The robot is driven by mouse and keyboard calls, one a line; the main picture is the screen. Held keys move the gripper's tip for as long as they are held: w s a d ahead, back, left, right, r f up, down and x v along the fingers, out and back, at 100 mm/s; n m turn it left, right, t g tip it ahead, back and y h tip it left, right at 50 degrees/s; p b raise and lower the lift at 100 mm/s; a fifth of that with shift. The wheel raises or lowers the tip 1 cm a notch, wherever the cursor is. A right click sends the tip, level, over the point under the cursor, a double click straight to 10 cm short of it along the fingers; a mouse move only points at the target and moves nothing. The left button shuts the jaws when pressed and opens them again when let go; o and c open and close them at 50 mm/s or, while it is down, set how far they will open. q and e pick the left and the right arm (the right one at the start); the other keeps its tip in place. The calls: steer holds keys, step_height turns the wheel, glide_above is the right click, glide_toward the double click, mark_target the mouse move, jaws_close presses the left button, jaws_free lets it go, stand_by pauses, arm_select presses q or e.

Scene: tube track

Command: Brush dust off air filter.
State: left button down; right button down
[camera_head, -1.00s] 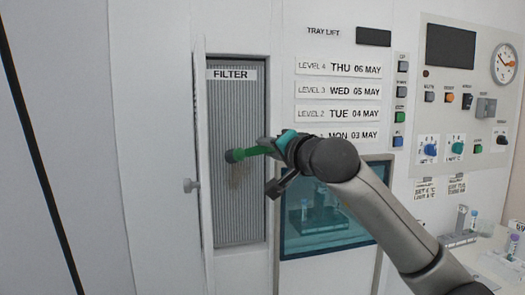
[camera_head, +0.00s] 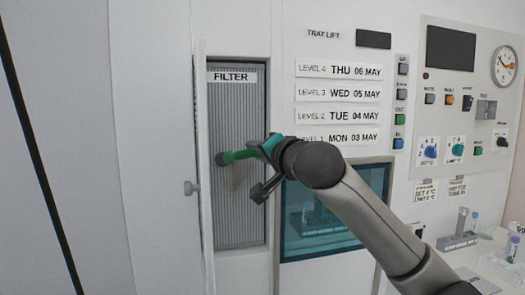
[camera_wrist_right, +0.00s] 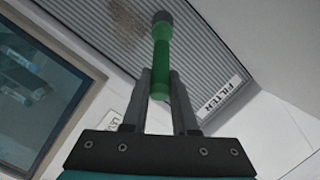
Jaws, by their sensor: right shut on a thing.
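The air filter (camera_head: 237,215) is a tall, grey, ribbed panel in an open recess, labelled FILTER at its top. A brownish dust patch shows on its ribs in the right wrist view (camera_wrist_right: 127,22), beside the brush head. My right gripper (camera_head: 266,149) is shut on the green handle of a brush (camera_head: 240,156). The brush's dark round head (camera_head: 221,159) is at the filter's left half, at mid-height; I cannot tell whether it touches the ribs. The handle stands between the two fingers in the wrist view (camera_wrist_right: 160,80). My left gripper is not in view.
An open white door (camera_head: 203,230) with a knob (camera_head: 191,188) stands at the filter's left edge. To the right are a tray-lift window (camera_head: 310,240), level labels and a control panel (camera_head: 465,120). A rack with tubes (camera_head: 460,238) sits at the lower right.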

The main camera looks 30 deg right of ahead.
steer(key=shift+w+a, duration=0.15)
steer(key=shift+a, duration=0.45)
steer(key=shift+d, duration=0.2)
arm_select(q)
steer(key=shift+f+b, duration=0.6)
arm_select(e)
steer(key=shift+s+d, duration=0.25)
steer(key=shift+d, duration=0.6)
steer(key=shift+s+d, duration=0.25)
steer(key=shift+d, duration=0.6)
